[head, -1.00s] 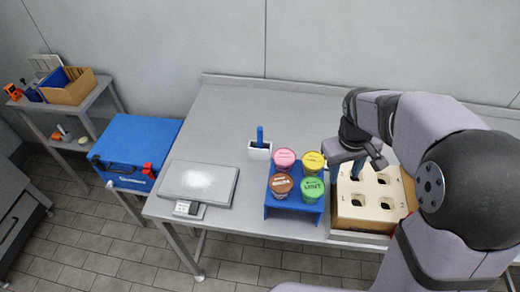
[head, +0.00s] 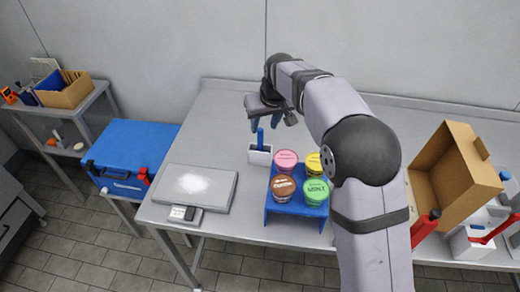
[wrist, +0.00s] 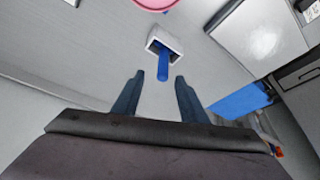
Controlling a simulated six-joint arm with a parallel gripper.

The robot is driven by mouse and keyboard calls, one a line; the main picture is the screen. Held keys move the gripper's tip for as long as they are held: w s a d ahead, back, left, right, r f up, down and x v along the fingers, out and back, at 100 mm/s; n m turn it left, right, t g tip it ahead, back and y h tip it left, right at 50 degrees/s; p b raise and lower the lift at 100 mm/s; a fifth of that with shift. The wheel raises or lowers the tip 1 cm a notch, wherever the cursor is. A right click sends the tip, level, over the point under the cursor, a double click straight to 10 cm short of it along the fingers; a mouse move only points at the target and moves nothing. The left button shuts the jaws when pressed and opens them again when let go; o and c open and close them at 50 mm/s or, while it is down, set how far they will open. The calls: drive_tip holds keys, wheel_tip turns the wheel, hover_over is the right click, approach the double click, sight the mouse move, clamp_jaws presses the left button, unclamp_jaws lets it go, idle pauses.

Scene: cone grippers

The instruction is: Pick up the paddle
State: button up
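The paddle (head: 260,137) has a blue handle that stands up out of a white holder (head: 260,156) on the metal table; its lower part is hidden inside the holder. In the wrist view the blue handle (wrist: 163,66) points toward me from the white holder (wrist: 166,41). My gripper (head: 268,125) is above and just behind the holder in the head view. Its two blue fingers (wrist: 158,85) are spread apart with nothing between them, and the handle lies ahead of the gap, apart from both.
A blue stand (head: 292,205) with several lidded tubs is right of the holder. A grey scale (head: 213,186) with white powder on its plate is to the left. An open cardboard box (head: 455,180) and red-handled items stand at the right. Table behind the holder is clear.

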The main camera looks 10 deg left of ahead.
sight(261, 132)
drive_tip(key=p+x, duration=0.1)
drive_tip(key=x, duration=0.1)
drive_tip(key=p+x, duration=0.2)
drive_tip(key=x, duration=0.1)
drive_tip(key=shift+s+a+f, duration=0.1)
drive_tip(key=shift+a+f, duration=0.2)
drive_tip(key=shift+f, duration=0.1)
drive_tip(key=shift+a+f, duration=0.1)
drive_tip(key=shift+f, duration=0.55)
clamp_jaws()
